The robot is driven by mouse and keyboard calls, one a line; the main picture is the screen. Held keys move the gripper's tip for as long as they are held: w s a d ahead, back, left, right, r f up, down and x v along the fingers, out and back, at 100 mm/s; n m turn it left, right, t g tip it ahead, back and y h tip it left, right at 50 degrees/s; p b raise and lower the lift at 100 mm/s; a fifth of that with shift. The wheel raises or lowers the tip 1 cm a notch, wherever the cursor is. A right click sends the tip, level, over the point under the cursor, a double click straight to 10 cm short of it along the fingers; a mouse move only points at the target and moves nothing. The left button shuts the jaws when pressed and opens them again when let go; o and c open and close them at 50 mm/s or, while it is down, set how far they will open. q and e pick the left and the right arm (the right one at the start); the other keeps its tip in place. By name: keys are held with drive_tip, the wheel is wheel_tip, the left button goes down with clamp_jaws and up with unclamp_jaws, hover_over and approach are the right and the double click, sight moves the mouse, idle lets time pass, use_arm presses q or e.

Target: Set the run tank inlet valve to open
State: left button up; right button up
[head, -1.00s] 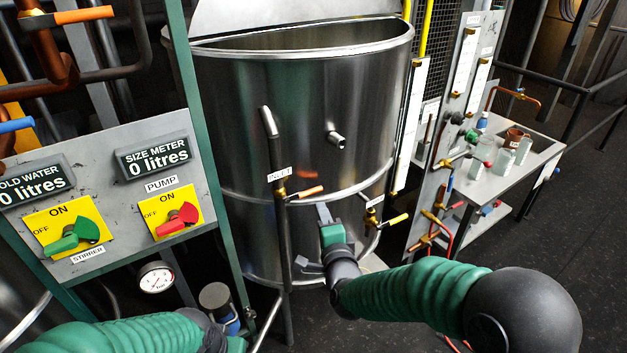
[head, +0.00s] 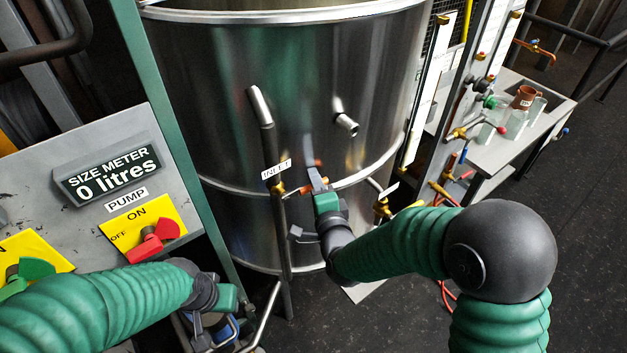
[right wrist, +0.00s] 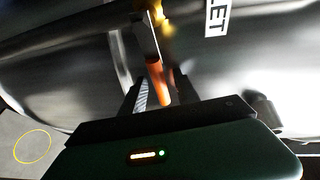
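The run tank (head: 225,120) is a large steel vessel. The inlet valve (head: 279,188), on a vertical pipe under the INLET label (head: 277,170), has an orange handle (head: 304,190) sticking out to the right, across the pipe. My right gripper (head: 317,182) is at this handle. In the right wrist view the orange handle (right wrist: 157,82) lies between the two dark fingers (right wrist: 158,92), which look apart, with space beside it; contact cannot be told. My left gripper (head: 228,300) is low in front of the panel, away from the valve; its fingers are unclear.
A control panel (head: 35,205) with a red pump switch (head: 152,243) and a green switch (head: 30,270) stands at left. A second valve (head: 383,207) is right of my right gripper. A bench (head: 545,130) with glassware stands at right. Dark floor (head: 580,240) is clear.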

drive_tip(key=shift+s+r, duration=0.15)
drive_tip(key=shift+s, duration=0.1)
drive_tip(key=c, duration=0.5)
drive_tip(key=shift+w, duration=0.15)
clamp_jaws()
drive_tip(key=shift+d, duration=0.1)
